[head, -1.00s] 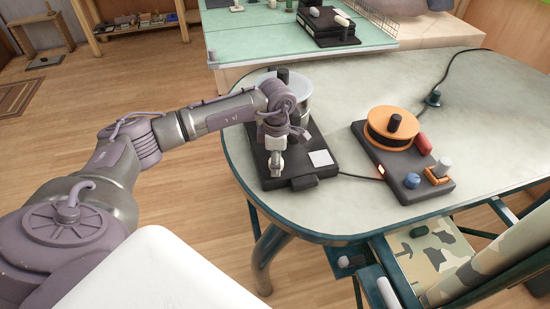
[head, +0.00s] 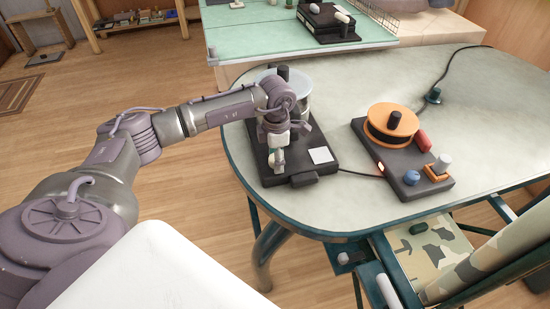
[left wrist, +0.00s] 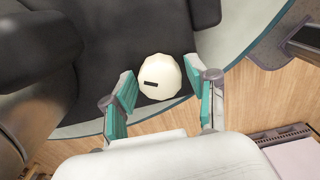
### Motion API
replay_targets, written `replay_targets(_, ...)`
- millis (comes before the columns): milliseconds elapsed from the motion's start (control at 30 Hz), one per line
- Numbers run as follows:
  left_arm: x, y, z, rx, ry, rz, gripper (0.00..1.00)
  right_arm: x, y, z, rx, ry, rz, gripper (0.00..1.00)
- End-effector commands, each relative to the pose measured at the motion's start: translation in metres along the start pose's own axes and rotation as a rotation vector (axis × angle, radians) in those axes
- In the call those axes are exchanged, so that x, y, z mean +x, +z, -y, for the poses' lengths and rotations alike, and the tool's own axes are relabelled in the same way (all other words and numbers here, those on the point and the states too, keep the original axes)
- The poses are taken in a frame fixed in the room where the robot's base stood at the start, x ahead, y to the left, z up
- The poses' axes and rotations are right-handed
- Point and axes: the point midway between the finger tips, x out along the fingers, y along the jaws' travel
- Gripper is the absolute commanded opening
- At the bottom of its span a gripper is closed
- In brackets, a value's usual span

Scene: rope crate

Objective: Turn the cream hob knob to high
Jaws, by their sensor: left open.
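The cream knob (left wrist: 160,77) shows in the left wrist view as a rounded, faceted cap with a short dark mark on its left part. It sits on the black hob (head: 304,180), on the light table. My left gripper (left wrist: 159,88) is open, with one teal-padded finger on each side of the knob. In the head view my left gripper (head: 279,158) is over the near left part of the hob and hides the knob. My right gripper is not in view.
A silver pot (head: 304,98) stands at the back of the hob, behind my wrist. A white square (head: 320,155) lies on the hob's right side. To the right is a dark unit (head: 432,187) with an orange reel (head: 392,119). The table's right side is mostly clear.

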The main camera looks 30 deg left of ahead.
Motion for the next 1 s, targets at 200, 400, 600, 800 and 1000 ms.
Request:
replay_targets(200,0.0019,-0.0004,-0.0004,0.259,0.001,-0.001,0.58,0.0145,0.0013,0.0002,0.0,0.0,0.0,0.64)
replay_targets(400,0.0003,-0.0004,-0.0001,0.275,0.0,-0.001,0.58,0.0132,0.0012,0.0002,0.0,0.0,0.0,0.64)
replay_targets(600,-0.001,-0.0002,-0.0003,0.273,0.0,-0.001,0.58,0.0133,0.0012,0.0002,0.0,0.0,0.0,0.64)
replay_targets(800,-0.0011,-0.0002,-0.0002,0.272,0.0,-0.001,0.54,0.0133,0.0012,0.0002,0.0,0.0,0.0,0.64)
replay_targets(1000,-0.0011,-0.0002,-0.0003,0.272,0.0,-0.001,0.21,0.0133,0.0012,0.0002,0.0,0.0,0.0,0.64)
